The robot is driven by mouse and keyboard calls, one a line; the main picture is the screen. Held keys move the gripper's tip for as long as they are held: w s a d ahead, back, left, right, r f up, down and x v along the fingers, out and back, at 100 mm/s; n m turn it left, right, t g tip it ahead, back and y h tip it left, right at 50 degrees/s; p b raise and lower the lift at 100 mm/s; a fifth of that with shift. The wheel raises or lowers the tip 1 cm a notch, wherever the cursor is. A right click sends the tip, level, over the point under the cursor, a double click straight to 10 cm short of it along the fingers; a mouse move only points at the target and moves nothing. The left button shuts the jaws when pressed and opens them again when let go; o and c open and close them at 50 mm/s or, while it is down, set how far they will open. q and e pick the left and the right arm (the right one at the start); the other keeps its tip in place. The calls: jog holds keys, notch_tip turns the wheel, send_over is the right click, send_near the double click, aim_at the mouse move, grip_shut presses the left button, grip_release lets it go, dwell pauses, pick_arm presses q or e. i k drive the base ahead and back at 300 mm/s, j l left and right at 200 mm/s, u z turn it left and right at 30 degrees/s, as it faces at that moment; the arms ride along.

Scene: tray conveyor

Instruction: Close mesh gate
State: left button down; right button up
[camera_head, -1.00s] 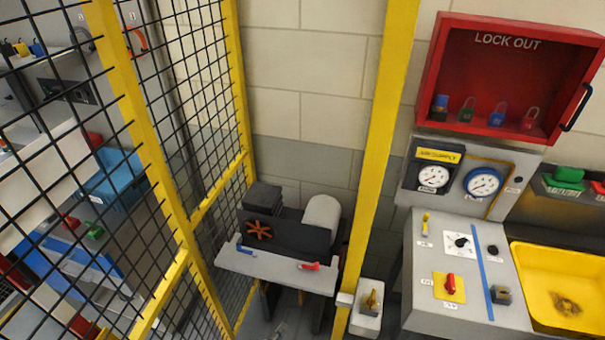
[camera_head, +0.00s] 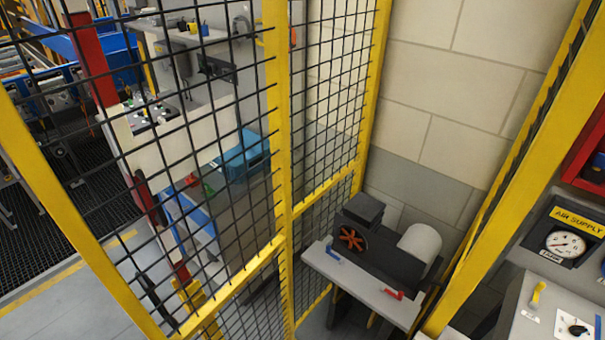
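Yellow-framed black mesh panels fill the left and middle of the head view. A wide mesh panel (camera_head: 200,150) stands between a slanted yellow post (camera_head: 75,225) at the left and a yellow upright (camera_head: 278,150). A narrower mesh panel (camera_head: 325,110) runs back from that upright to a yellow post (camera_head: 375,90) by the wall. At the right, another yellow frame (camera_head: 530,150) has mesh seen almost edge-on. I cannot tell for sure which panel is the gate, and no latch or handle is clear. Neither of my grippers shows.
A grey bench unit (camera_head: 360,283) with red and blue handles stands between the middle panels and the right frame. An air supply gauge panel (camera_head: 565,240) and a red box (camera_head: 585,155) are cut off at right. Machinery and a blue bin (camera_head: 243,155) lie behind the mesh.

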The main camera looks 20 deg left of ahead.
aim_at(168, 153)
jog(key=k+j+z, duration=0.2)
jog(key=k+j, duration=0.2)
jog(key=k, duration=0.15)
jog(key=k+j+z, duration=0.15)
jog(key=j, duration=0.25)
jog(key=j+z, duration=0.1)
jog(key=j, duration=0.3)
jog(key=k+j+z, duration=0.15)
jog(key=j, duration=0.2)
jog(key=k+j+z, duration=0.15)
jog(key=j, duration=0.2)
